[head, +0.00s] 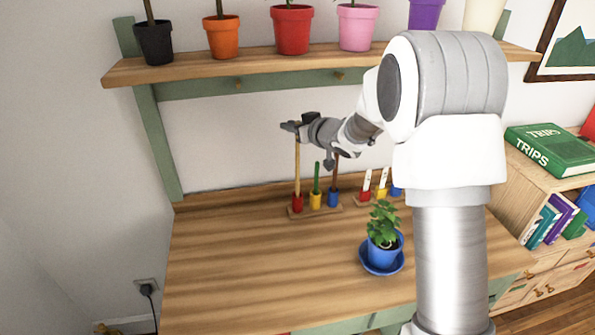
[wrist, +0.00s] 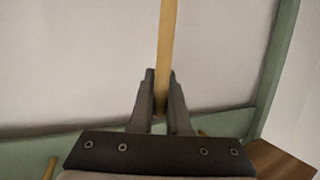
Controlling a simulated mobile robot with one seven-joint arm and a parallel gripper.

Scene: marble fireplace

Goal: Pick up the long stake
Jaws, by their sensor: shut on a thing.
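The long stake (head: 297,165) is a thin, light wooden rod. In the head view it stands upright, its lower end at the red cup (head: 297,203) of a small wooden rack; I cannot tell how deep it sits in the cup. My gripper (head: 289,127) is at the stake's upper end, above the rack. In the wrist view the stake (wrist: 167,40) runs between the two fingers, and my gripper (wrist: 161,95) is shut on it. A shorter green stake (head: 316,178) stands in the yellow cup, and a dark reddish stake (head: 336,173) in the blue cup.
A shelf (head: 265,65) with several potted plants hangs above my gripper. A second rack (head: 365,200) with labelled markers stands to the right, partly behind my arm. A plant in a blue pot (head: 383,252) stands nearer. The table's left part (head: 235,260) is clear.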

